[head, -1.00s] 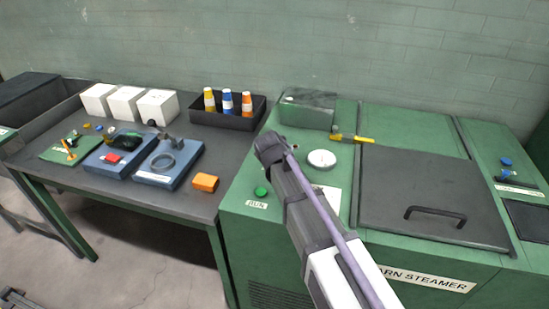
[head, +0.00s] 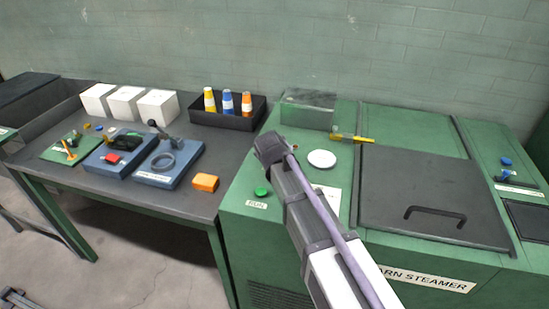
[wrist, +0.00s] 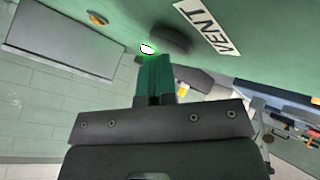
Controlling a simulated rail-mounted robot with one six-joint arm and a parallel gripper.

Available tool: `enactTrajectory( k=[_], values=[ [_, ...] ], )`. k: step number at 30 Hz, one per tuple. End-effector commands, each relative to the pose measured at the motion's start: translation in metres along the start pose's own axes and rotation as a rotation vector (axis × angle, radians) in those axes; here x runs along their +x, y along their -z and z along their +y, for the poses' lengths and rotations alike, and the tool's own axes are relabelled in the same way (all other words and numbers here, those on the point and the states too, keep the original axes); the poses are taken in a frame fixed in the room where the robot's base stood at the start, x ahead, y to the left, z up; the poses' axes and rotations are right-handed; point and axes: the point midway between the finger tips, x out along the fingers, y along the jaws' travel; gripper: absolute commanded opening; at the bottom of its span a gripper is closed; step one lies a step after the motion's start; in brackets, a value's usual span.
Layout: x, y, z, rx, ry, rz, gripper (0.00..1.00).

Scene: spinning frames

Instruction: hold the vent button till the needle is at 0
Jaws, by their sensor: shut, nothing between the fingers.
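The VENT label (wrist: 207,26) shows in the wrist view on the green machine top. Beside it is a dark round part (wrist: 170,39), perhaps the vent button or its collar. A bright white-green lit spot (wrist: 148,48) lies just left of it. My gripper (wrist: 155,58) is shut and empty, its dark green fingers reaching up close to both. I cannot tell whether the tips touch either. In the head view a round white gauge (head: 321,159) sits right of my arm; its needle is too small to read. The vent button is not distinguishable in the head view.
A green RUN button (head: 262,191) is left of my arm. A yellow-handled valve (head: 350,138), a clear box (head: 308,111) and a dark handled lid (head: 433,195) occupy the steamer top. The side table (head: 195,212) holds blue boxes, an orange block and a bobbin tray.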

Motion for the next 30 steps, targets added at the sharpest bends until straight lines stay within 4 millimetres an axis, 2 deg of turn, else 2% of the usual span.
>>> enactTrajectory(
  k=[10,19,30],
  values=[
    [-0.001,0.001,0.001,0.0,0.0,0.0,0.0],
    [-0.013,0.01,0.01,0.0,0.0,0.0,0.0],
    [-0.014,0.01,0.01,0.0,0.0,0.0,0.0]
  ],
)
